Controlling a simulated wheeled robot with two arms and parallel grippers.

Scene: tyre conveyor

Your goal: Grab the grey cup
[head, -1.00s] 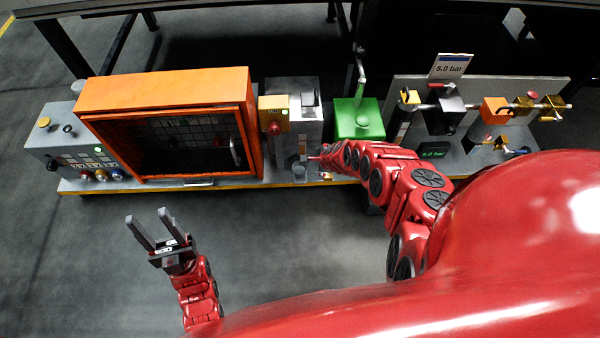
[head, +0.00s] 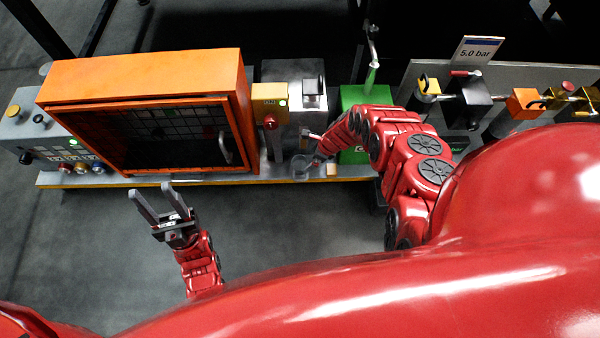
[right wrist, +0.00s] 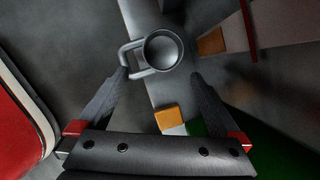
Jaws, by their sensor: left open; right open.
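The grey cup (right wrist: 164,48) shows from above in the right wrist view, upright on the edge of the light grey bench, with its handle (right wrist: 129,58) pointing left. In the head view the cup (head: 300,167) is small, at the front of the bench. My right gripper (right wrist: 155,78) is open, and its two fingertips lie just short of the cup, one near the handle and one on the other side. Nothing is between the fingers. In the head view this gripper is largely hidden by its own arm. My left gripper (head: 150,192) is open and empty above the floor.
An orange-framed cabinet (head: 140,75) stands left of the cup, with a grey control box (head: 40,135) beyond it. A green block (head: 352,98) is just right. A small yellow-orange block (right wrist: 169,117) sits near the right gripper. The floor in front is clear.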

